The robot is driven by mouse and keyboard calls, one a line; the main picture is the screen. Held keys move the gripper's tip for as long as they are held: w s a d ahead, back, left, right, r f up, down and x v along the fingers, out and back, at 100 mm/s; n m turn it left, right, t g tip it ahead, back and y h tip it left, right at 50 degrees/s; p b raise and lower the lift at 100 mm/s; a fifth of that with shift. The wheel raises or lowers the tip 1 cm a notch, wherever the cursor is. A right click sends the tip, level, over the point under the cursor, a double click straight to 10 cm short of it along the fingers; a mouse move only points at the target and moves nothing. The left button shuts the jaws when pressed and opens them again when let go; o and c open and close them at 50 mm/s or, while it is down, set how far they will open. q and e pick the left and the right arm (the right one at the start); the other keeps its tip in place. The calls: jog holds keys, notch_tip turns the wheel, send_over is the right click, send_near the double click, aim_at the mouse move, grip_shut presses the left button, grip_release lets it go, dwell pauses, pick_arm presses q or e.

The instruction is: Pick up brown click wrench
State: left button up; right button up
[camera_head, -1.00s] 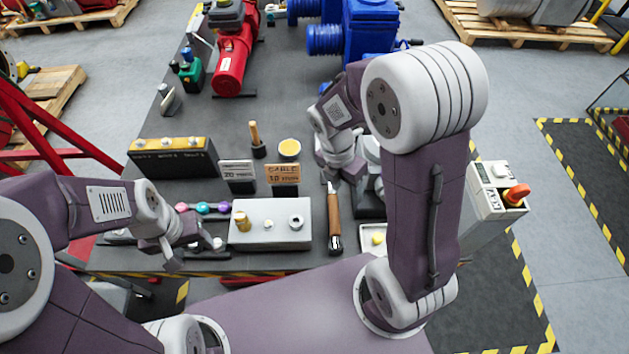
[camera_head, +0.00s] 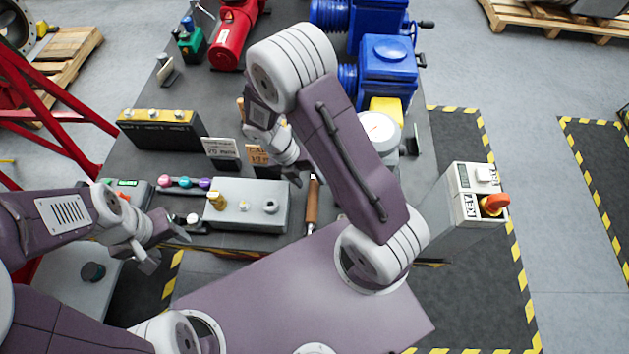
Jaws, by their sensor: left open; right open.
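The brown click wrench (camera_head: 312,204) lies on the dark table, just right of the grey block. Its brown handle points toward me and its far part is hidden behind my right gripper and arm. My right gripper (camera_head: 294,172) is open and empty, near the far end of the visible handle and slightly to its left. I cannot tell how high it is above the table. My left gripper (camera_head: 166,248) is open and empty at the table's front left edge, away from the wrench.
The grey block (camera_head: 246,208) with small fittings stands left of the wrench. Behind are small sign cards (camera_head: 222,150) and a dark box with a yellow top (camera_head: 160,122). A white-faced gauge (camera_head: 380,128) and blue valve actuators (camera_head: 387,70) stand right. A key-switch box (camera_head: 474,190) stands off the table.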

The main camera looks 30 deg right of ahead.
aim_at(312, 185)
jog(key=x, duration=0.5)
jog(key=shift+w+a+f, duration=0.1)
jog(key=shift+f, duration=0.15)
grip_shut()
